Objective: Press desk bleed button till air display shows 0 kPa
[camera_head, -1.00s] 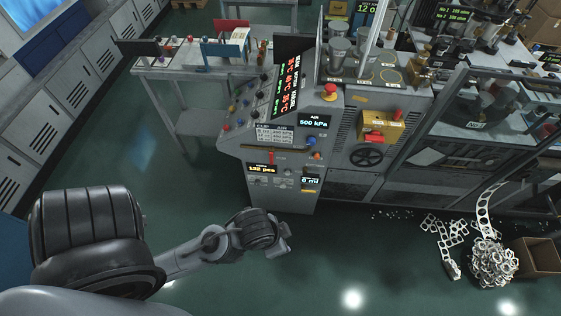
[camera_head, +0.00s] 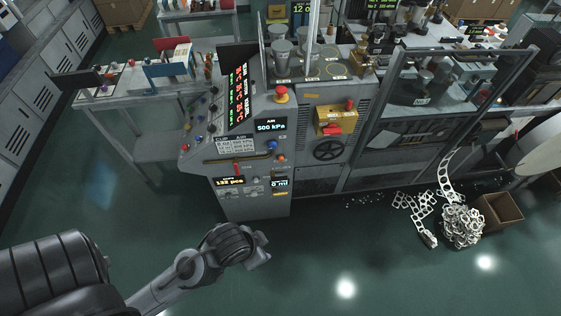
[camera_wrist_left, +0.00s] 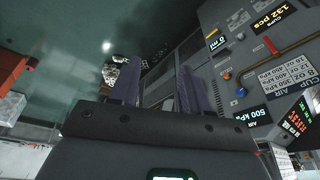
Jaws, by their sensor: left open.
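The desk's AIR display (camera_head: 271,125) reads 500 kPa; it also shows in the left wrist view (camera_wrist_left: 251,115). Below it on the sloped panel are a blue button (camera_head: 272,145) and an orange button (camera_head: 281,158). In the left wrist view the blue button (camera_wrist_left: 241,92) and orange button (camera_wrist_left: 227,76) lie right of the fingers. I cannot read which is the bleed button. My left gripper (camera_head: 262,251) is in front of and below the desk, over the floor, touching nothing visible. Its fingers (camera_wrist_left: 160,90) are apart and empty. My right gripper is not in view.
A red mushroom button (camera_head: 281,93) stands at the desk's upper edge. A yellow box with a red handle (camera_head: 335,122) and a black handwheel (camera_head: 328,149) are to the right. Scrap strips (camera_head: 460,226) lie beside a cardboard box (camera_head: 501,211). Floor before the desk is clear.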

